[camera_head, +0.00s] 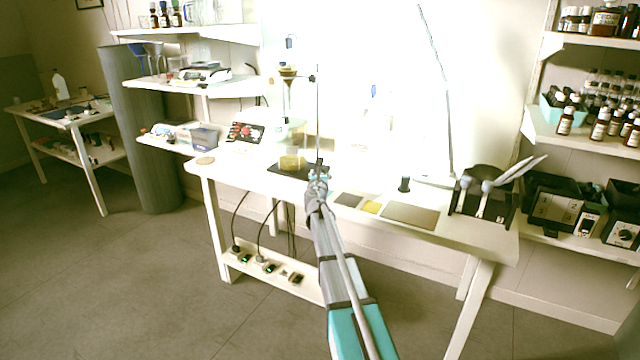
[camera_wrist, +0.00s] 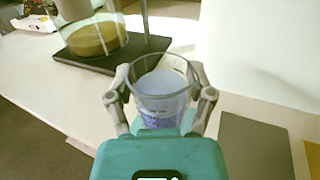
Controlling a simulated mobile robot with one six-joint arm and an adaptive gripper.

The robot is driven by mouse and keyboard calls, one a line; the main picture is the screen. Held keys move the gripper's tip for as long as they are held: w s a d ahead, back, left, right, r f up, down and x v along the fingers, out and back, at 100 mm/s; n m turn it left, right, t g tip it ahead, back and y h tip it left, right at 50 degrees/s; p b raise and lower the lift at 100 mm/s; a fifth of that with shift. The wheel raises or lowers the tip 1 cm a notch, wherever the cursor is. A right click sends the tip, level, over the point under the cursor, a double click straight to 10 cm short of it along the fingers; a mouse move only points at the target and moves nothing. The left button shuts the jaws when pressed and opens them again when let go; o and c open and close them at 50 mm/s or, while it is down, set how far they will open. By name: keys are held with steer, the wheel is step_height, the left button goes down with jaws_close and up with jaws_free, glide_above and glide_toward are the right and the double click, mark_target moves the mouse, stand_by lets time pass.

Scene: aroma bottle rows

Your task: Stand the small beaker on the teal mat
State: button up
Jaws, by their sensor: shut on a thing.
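My gripper (camera_wrist: 160,97) is shut on a small clear beaker (camera_wrist: 161,84), with one finger on each side of it. The beaker looks upright and its lower part looks pale blue to violet. Whether its base touches the table is hidden. In the head view my gripper (camera_head: 318,178) is at the table's middle, by the dark stand base, and the beaker is too small to make out.
A larger beaker with amber liquid (camera_wrist: 96,38) stands on the dark stand base (camera_wrist: 72,62), close beyond my gripper; a stand rod (camera_head: 318,120) rises there. A small dark bottle (camera_head: 404,184) and a black rack (camera_head: 484,200) stand at right. The white table (camera_head: 455,232) has bare front space.

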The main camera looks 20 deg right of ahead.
steer(key=shift+f+b, duration=0.45)
steer(key=shift+f, duration=0.25)
steer(key=shift+f, duration=0.1)
steer(key=o, duration=1.2)
steer(key=shift+r, duration=0.2)
steer(key=v, duration=1.2)
